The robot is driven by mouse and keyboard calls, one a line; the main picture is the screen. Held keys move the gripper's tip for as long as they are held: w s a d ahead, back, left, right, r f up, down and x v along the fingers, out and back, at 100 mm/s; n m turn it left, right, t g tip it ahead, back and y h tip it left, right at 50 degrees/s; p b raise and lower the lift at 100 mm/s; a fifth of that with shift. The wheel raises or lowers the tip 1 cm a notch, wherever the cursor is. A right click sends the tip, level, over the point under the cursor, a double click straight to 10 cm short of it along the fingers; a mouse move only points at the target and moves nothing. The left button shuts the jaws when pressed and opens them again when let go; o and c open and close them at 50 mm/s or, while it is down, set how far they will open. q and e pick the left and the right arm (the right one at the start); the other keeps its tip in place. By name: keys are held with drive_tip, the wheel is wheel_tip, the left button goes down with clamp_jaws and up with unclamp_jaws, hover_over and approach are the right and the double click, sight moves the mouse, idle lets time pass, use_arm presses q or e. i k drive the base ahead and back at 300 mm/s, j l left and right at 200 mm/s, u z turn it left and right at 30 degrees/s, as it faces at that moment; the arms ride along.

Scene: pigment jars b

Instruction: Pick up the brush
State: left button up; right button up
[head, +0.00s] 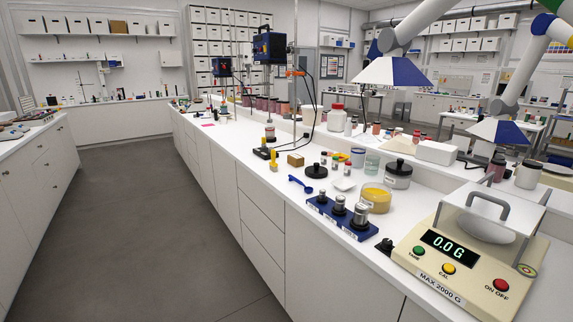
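I cannot make out a brush clearly anywhere in the head view. A blue scoop-like tool (300,184) lies on the white bench, left of a black lidded item (316,171). Several small jars with coloured lids (337,160) stand behind it, too small to tell apart well. Neither of my grippers shows in the view.
A scale (450,250) reading 0.0 G fills the near right of the bench. A blue block with metal weights (342,217) and a yellow jar (376,198) stand left of it. Extraction hoods (394,71) hang above. Open grey floor (140,220) lies left.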

sight(273, 167)
drive_tip(key=i+j+z, duration=0.1)
drive_tip(key=z, duration=0.3)
drive_tip(key=i+j+z, duration=0.1)
drive_tip(key=z, duration=0.3)
drive_tip(key=j+z, duration=0.2)
drive_tip(key=z, duration=0.2)
drive_tip(key=j+z, duration=0.2)
drive_tip(key=z, duration=0.25)
drive_tip(key=i+j, duration=0.05)
